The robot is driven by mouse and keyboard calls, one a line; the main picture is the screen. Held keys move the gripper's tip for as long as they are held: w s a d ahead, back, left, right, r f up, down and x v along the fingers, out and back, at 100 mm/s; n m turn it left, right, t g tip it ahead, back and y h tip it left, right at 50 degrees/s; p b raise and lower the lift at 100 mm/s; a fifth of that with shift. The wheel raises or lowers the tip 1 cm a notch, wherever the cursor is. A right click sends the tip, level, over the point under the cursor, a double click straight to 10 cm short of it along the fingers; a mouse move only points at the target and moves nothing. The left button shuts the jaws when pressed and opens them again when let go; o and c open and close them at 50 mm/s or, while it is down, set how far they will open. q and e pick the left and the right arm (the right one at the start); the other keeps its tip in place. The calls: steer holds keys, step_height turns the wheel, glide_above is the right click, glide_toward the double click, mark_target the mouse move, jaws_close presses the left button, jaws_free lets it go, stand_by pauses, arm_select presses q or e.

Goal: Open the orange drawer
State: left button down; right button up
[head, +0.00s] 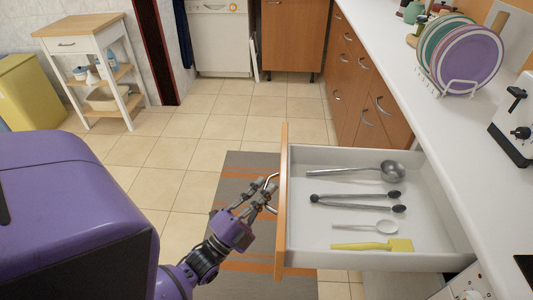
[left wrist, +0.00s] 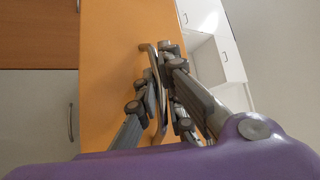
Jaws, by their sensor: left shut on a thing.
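The orange drawer (head: 284,200) stands pulled out from the counter in the head view, with its white inside in plain sight. Its orange front also fills the middle of the left wrist view (left wrist: 110,60). My left gripper (head: 268,190) is at the outer side of that front, shut on the drawer's metal handle (head: 271,181). In the left wrist view my gripper's fingers (left wrist: 163,90) close around the handle bar (left wrist: 152,60). My right gripper is in neither view.
The drawer holds a ladle (head: 390,171), dark-tipped tongs (head: 355,203), a spoon (head: 380,227) and a yellow spatula (head: 385,245). The white counter (head: 430,110) runs along the right with a plate rack. A striped rug (head: 235,175) lies below.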

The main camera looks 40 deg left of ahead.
arm_select(q)
steer(key=c, duration=2.2)
jaws_free()
steer(key=shift+f, duration=0.1)
steer(key=shift+o, duration=0.2)
steer(key=v, duration=1.2)
